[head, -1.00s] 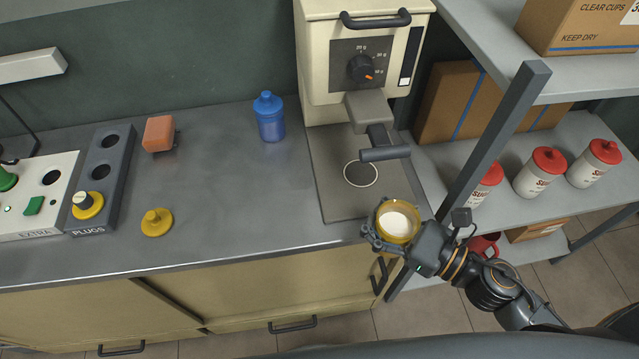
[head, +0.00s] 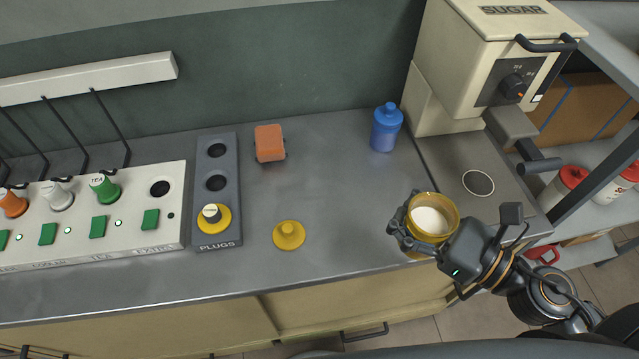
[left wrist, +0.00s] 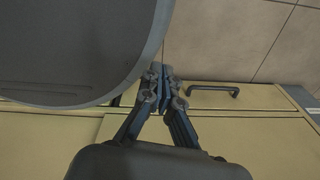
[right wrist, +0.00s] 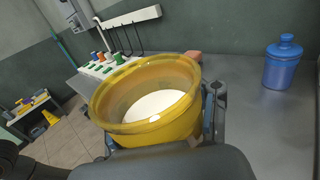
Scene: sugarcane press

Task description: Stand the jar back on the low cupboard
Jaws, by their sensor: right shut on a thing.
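The jar (head: 432,220) is an open amber-yellow pot with white contents, upright. My right gripper (head: 412,224) is shut on it, with the fingers around its side. In the head view the jar overlaps the counter's front edge; it appears held above that edge. In the right wrist view the jar (right wrist: 150,100) fills the middle, between the fingers. My left gripper (left wrist: 165,78) shows only in the left wrist view, fingertips together and empty, in front of yellow cupboard fronts. I cannot tell for sure which furniture is the low cupboard.
On the counter (head: 340,180) stand a blue bottle (head: 386,127), an orange block (head: 269,143), a yellow plug (head: 289,235), a plug rack (head: 217,170) and a button panel (head: 90,225). The sugar machine (head: 500,70) is at right. Small furniture (right wrist: 30,107) stands far left.

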